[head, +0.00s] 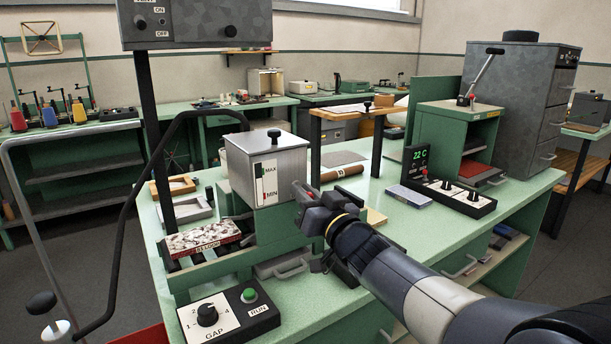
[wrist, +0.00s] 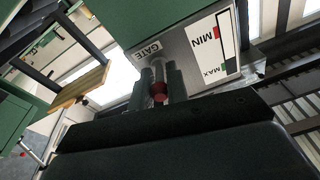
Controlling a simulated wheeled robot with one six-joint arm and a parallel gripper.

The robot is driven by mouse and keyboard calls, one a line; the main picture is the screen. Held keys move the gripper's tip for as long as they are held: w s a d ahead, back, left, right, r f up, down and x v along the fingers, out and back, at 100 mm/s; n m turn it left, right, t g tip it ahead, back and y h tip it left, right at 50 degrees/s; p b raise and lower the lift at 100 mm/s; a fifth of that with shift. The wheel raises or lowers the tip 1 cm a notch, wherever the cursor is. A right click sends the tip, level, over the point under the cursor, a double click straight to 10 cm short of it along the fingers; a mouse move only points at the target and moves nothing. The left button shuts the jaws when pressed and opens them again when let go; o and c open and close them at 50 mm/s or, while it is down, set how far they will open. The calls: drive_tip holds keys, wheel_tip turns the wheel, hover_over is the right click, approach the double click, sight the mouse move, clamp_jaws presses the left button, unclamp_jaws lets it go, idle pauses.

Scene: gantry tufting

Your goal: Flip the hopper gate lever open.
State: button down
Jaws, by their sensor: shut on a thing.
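The hopper (head: 265,170) is a metal box with a black knob on its lid and a MAX/MIN level strip on its front. It stands on a green machine on the bench. In the wrist view the hopper (wrist: 190,62) appears turned over, with a GATE label beside the gate lever (wrist: 159,92), which has a red tip. My gripper (head: 304,196) is at the hopper's lower right front. In the wrist view its narrow fingers are closed around the lever.
A control box (head: 222,316) with a GAP dial and green RUN button sits in front of the machine. A tray of mottled material (head: 200,238) is at the left. A temperature panel (head: 441,193) and green press (head: 455,135) stand to the right. Bare bench (head: 400,228) lies right of my gripper.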

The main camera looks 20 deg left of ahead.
drive_tip(key=shift+r+g+h+p, duration=0.95)
drive_tip(key=shift+g+h+p, duration=0.5)
drive_tip(key=shift+p, duration=6)
drive_tip(key=h+p, duration=0.1)
drive_tip(key=p, duration=0.4)
drive_tip(key=shift+f+g, duration=0.2)
drive_tip(key=shift+g, duration=0.15)
drive_tip(key=c, duration=1.4)
unclamp_jaws()
drive_tip(key=shift+c, duration=0.2)
drive_tip(key=v, duration=1)
drive_tip(key=shift+s+d+r, duration=0.15)
drive_tip(key=shift+s+d, duration=0.05)
drive_tip(key=shift+d, duration=0.05)
